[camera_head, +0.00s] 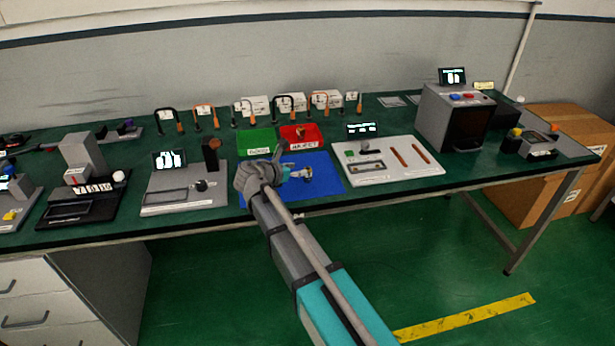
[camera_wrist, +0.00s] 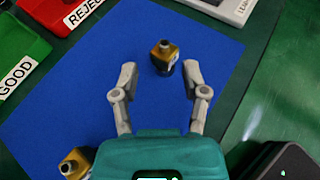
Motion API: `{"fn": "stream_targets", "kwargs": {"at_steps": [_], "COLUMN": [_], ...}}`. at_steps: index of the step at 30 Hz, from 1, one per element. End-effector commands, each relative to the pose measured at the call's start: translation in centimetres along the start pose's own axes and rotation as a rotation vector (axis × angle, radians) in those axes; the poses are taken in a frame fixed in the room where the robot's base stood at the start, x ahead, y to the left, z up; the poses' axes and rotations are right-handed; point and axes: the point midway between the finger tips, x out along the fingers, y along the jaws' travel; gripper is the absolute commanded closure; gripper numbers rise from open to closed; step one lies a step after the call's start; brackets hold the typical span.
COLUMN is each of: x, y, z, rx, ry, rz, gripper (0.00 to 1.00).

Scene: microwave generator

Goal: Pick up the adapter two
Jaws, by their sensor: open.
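Two brass-coloured adapters lie on the blue mat (camera_wrist: 90,105); I cannot tell by marking which is adapter two. One adapter (camera_wrist: 164,57) with a dark base is just ahead of and between my fingertips in the wrist view. It seems to be the small piece (camera_head: 306,173) right of my gripper in the head view. The other adapter (camera_wrist: 75,163) is at the lower left of the wrist view, beside my gripper's body. My gripper (camera_wrist: 160,76) is open and empty, its fingers spread on either side of the gap before the nearer adapter. It also shows in the head view (camera_head: 288,172).
A green GOOD tray (camera_head: 256,138) and a red REJECT tray (camera_head: 301,133) stand behind the mat. A grey panel device (camera_head: 385,172) is to the right, another station (camera_head: 185,197) to the left. Bare mat lies around the nearer adapter.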

Motion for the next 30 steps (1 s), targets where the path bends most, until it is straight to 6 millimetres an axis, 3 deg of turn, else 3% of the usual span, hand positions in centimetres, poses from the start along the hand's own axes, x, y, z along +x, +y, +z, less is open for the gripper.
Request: {"fn": "stream_targets", "kwargs": {"at_steps": [10, 22, 30], "x": [0.4, 4.6, 5.2], "y": [-0.1, -0.4, -0.5], "z": [0.1, 0.3, 0.5], "rx": [0.001, 0.001, 0.000], "ry": [0.000, 0.000, 0.000], "rz": [-0.001, -0.002, -0.001], "gripper": [0.42, 0.42, 0.42]}}
